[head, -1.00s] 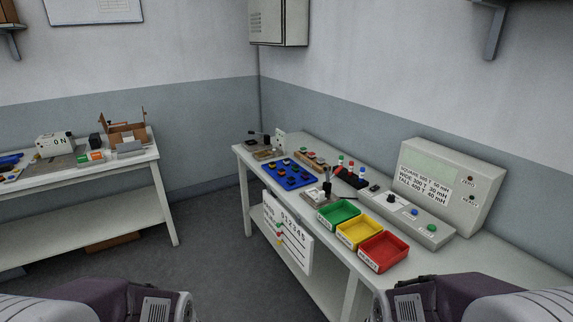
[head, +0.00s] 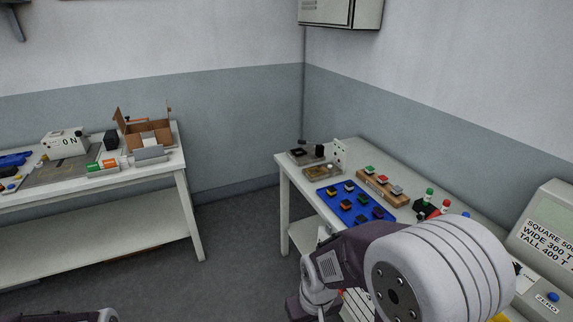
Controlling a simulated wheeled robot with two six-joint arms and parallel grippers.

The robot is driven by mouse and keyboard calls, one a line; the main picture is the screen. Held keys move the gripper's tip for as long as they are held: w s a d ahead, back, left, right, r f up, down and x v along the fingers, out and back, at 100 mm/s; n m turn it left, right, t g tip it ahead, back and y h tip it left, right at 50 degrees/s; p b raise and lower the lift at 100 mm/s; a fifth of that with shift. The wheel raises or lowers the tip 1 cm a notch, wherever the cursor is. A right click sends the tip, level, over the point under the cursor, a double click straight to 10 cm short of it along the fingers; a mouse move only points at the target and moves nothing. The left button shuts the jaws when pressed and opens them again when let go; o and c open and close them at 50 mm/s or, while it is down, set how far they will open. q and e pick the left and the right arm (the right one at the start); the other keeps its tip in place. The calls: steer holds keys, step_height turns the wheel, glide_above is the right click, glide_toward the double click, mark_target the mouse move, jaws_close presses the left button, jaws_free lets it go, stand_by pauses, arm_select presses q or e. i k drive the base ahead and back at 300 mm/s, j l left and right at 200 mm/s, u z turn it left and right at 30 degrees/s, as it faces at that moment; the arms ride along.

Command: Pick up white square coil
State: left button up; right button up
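I cannot make out a white square coil for certain. A blue tray (head: 348,217) on the right bench holds several small square parts with dark, yellow or red colouring.
The right bench (head: 357,149) also bears a small fixture (head: 320,172), red and green-capped bottles (head: 430,199) and a grey tester (head: 549,232). The left table (head: 178,163) holds an open cardboard box (head: 130,137) and an ON-labelled box (head: 64,145). Floor between them is clear.

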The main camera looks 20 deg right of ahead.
mark_target(349, 186)
steer(key=i+z, duration=0.15)
steer(key=i, duration=0.3)
steer(key=i+j+z, duration=0.15)
steer(key=i, duration=0.3)
steer(key=i+j+z, duration=0.15)
steer(key=i, duration=0.35)
steer(key=i+j+z, duration=0.1)
steer(key=z, duration=0.35)
steer(key=i+j+z, duration=0.25)
steer(key=z, duration=0.15)
steer(key=i+j+z, duration=0.2)
steer(key=z, duration=0.25)
steer(key=i+j+z, duration=0.1)
steer(key=j+z, duration=0.3)
steer(key=i+j+z, duration=0.1)
steer(key=j+z, duration=0.15)
steer(key=z, duration=0.2)
steer(key=j+z, duration=0.85)
steer(key=k+j, duration=0.05)
steer(key=j, duration=0.05)
